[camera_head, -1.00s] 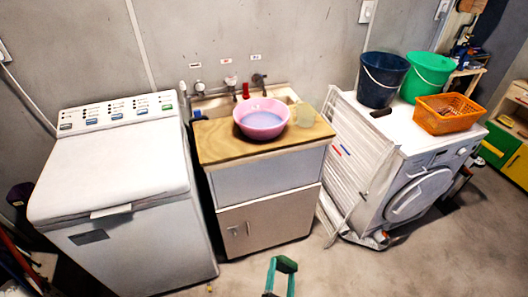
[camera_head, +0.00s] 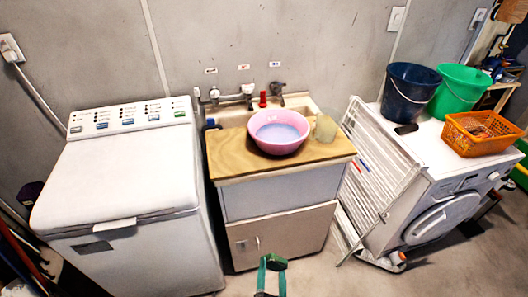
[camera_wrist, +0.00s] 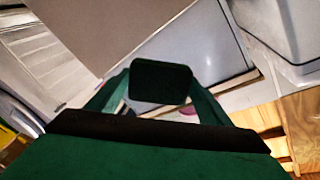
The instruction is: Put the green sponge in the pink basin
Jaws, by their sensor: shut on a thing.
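The pink basin (camera_head: 291,147) stands upright on the wooden board of the sink cabinet, with bluish contents that look like water. My gripper (camera_head: 273,264) is low in the head view, in front of the cabinet and apart from the basin. It is shut on the green sponge (camera_head: 277,262), a small dark green block. In the wrist view the sponge (camera_wrist: 160,82) sits between the two teal fingers of my gripper (camera_wrist: 160,88) and looks almost black. A small pink patch shows behind it there; I cannot tell if it is the basin.
A clear jug (camera_head: 326,129) stands on the wooden board (camera_head: 232,155), right of the basin. A top-loading washer (camera_head: 120,175) is at the left. A white folding rack (camera_head: 375,165) leans at the right, by a machine bearing blue and green buckets and an orange basket (camera_head: 480,135). Open floor shows in front.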

